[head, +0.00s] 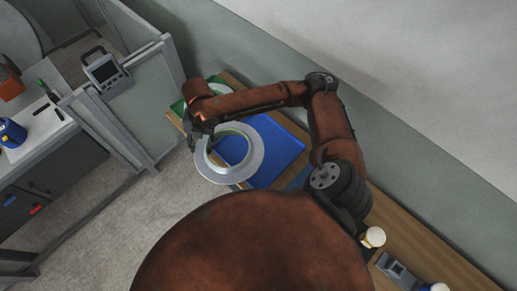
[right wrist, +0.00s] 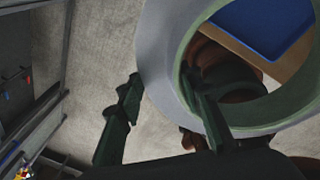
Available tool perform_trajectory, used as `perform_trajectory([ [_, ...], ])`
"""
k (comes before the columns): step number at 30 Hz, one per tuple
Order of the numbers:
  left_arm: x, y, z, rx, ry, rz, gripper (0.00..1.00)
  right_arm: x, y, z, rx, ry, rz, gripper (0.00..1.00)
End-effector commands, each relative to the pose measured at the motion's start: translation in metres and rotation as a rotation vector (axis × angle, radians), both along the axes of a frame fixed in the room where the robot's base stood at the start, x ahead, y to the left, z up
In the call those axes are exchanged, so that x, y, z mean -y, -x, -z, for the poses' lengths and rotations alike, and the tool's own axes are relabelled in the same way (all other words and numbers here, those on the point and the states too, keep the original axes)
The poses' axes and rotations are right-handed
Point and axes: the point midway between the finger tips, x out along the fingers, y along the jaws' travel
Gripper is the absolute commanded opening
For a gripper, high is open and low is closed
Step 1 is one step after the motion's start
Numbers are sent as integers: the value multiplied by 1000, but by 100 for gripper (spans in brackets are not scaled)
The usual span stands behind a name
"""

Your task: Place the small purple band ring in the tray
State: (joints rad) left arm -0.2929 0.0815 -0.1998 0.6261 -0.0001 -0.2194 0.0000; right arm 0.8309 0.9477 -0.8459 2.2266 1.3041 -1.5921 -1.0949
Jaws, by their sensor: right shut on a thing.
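A large pale grey ring (head: 245,176) with a faint lilac tint and a greenish inner side is in my right gripper (head: 203,137). No clear purple band shows on it. In the right wrist view the ring (right wrist: 163,60) fills the upper right; one finger of the gripper (right wrist: 160,105) is inside its opening and the other is outside its wall. The ring overlaps the left part of the blue tray (head: 283,150) in the head view and seems held above it. The blue tray (right wrist: 262,22) also shows through the ring's opening. My left gripper is out of view.
The tray lies on a wooden bench (head: 415,225) along the wall. A green item with a pale thing (head: 180,106) is partly hidden behind my arm. A white cup (head: 373,237) and a grey block (head: 395,268) stand at lower right. A grey fenced frame (head: 135,115) stands left.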

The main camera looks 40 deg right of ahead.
Motion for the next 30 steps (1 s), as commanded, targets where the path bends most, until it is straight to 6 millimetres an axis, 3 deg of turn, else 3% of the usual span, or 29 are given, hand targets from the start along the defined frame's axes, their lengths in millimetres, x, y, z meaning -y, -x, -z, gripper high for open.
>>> perform_trajectory([
  [6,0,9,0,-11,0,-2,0,-10,7,6,3,-2,-369,0],
  [13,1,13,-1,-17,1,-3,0,-7,11,12,2,-1,-516,0],
  [26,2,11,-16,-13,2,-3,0,82,32,52,-1,1,-517,0],
  [30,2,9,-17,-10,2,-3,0,101,36,79,0,-1,-518,0],
])
